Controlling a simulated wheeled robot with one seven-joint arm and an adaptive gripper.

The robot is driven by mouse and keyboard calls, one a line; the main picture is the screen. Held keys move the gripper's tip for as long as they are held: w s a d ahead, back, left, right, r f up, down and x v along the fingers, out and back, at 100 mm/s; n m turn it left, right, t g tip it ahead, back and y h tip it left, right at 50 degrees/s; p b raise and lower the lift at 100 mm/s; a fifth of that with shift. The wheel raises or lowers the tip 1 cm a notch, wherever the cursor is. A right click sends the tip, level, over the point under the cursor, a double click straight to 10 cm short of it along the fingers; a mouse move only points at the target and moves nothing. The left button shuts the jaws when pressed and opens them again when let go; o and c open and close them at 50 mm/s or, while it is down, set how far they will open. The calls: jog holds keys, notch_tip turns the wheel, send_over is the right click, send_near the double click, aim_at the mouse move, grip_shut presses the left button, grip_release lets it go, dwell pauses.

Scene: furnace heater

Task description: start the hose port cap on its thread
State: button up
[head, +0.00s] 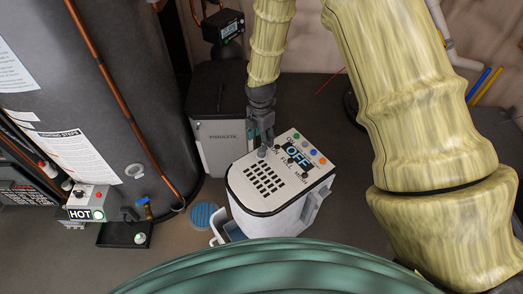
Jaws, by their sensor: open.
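My gripper (263,146) is open and points down at the top of the white unit (280,215). Its fingertips are over the top panel between the dark vent slots and the OFF display (297,155). I cannot tell whether they touch the panel. I see nothing between the fingers that I can make out. I cannot pick out the hose port cap or its threaded port in this view. The unit's far side is hidden.
A dark grey tank (95,110) with a copper pipe stands at the left, with a black tray (125,233) below its valve. A grey box (222,135) stands behind the unit. A blue slatted disc (203,215) lies on the floor. A green rounded surface (300,270) fills the bottom foreground.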

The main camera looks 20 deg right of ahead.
jog(key=shift+d+f+p, duration=0.15)
jog(key=shift+f+p, duration=0.3)
jog(key=shift+f, duration=2.65)
jog(key=c, duration=0.9)
